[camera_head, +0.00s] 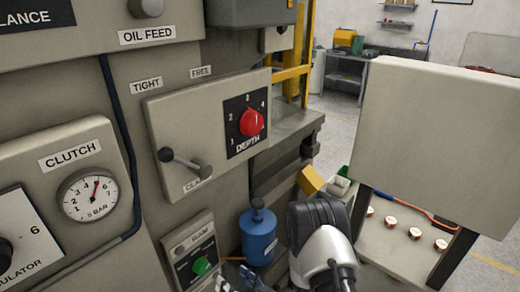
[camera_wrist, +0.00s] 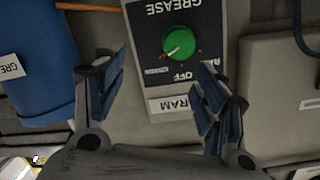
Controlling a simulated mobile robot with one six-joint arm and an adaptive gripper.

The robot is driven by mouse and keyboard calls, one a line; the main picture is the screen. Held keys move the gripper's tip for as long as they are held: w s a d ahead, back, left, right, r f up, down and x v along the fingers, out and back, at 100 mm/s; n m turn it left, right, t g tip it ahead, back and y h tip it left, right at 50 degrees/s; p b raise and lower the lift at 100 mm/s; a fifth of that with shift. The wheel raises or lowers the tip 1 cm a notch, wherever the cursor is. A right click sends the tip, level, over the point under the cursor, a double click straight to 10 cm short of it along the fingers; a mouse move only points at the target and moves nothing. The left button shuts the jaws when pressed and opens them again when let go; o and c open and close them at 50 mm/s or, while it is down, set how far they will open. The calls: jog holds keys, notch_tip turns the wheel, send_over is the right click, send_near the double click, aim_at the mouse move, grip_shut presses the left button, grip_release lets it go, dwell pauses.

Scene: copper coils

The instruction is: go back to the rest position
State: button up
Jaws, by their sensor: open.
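My gripper (camera_wrist: 158,82) is open in the wrist view, its two blue-padded fingers spread apart with nothing between them. It faces the GREASE panel with a green knob (camera_wrist: 179,44), which shows beyond and between the fingertips, apart from them. In the head view my gripper (camera_head: 240,279) is at the bottom edge, partly cut off, right of the green knob (camera_head: 201,265) and below a blue canister (camera_head: 258,236). My white and dark arm comes in from the bottom right.
The grey machine front fills the left, with a clamp lever (camera_head: 185,162), a red depth knob (camera_head: 251,122) and a clutch gauge (camera_head: 87,196). At right, a shelf (camera_head: 402,250) holds several copper-coloured coils under a large pale panel (camera_head: 438,135). Open floor lies behind.

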jog(key=w+d+r+h, duration=0.5)
jog(key=w+d+r, duration=0.25)
jog(key=r, duration=0.25)
jog(key=s+d+r+m+g+h, duration=0.1)
jog(key=s+d+r+h, duration=0.3)
jog(key=d+r, duration=0.55)
jog(key=s+d+r+m+g+h, duration=0.1)
jog(key=s+d+r+g+h, duration=0.1)
jog(key=s+d+r, duration=0.3)
jog(key=s+d+r+m+g+h, duration=0.1)
jog(key=s+r+m+h, duration=0.15)
jog(key=s, duration=0.45)
jog(key=s+r+g+y, duration=0.1)
jog(key=s+r+g, duration=0.1)
jog(key=s, duration=1.3)
jog(key=shift+a+g, duration=0.3)
jog(key=shift+a, duration=0.1)
jog(key=shift+m, duration=0.25)
jog(key=shift+c, duration=0.2)
